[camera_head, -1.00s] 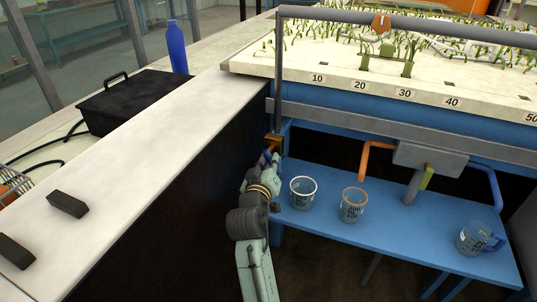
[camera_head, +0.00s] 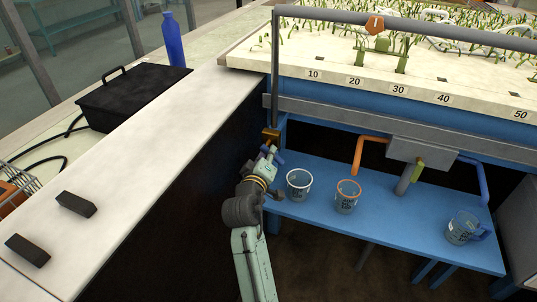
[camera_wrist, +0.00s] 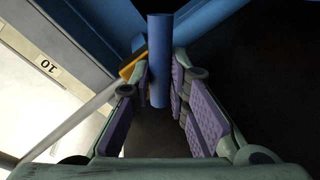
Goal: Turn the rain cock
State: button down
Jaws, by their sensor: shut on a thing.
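The rain cock has a small brass body (camera_head: 271,134) at the foot of the grey upright pipe, by the flume's near left corner. Its brass part also shows in the wrist view (camera_wrist: 131,66). A blue cylindrical lever (camera_wrist: 159,45) stands between my fingers in the wrist view. My gripper (camera_wrist: 160,88) is shut on this lever, with a purple pad on each side. In the head view my gripper (camera_head: 267,164) is just below the brass body, and part of the blue lever (camera_head: 278,156) shows beside it.
A white-rimmed beaker (camera_head: 299,185) and an orange-rimmed beaker (camera_head: 346,196) stand on the blue shelf (camera_head: 400,228) right of my arm. A blue-handled jug (camera_head: 463,228) is farther right. An orange pipe (camera_head: 358,157) hangs above the shelf. A white counter (camera_head: 165,145) lies left.

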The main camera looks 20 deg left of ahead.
jog(key=c, duration=1.5)
grip_release()
jog(key=shift+c, duration=0.2)
jog(key=s+r, duration=0.2)
jog(key=s, duration=0.9)
jog(key=shift+s+d, duration=0.4)
jog(key=shift+d, duration=0.05)
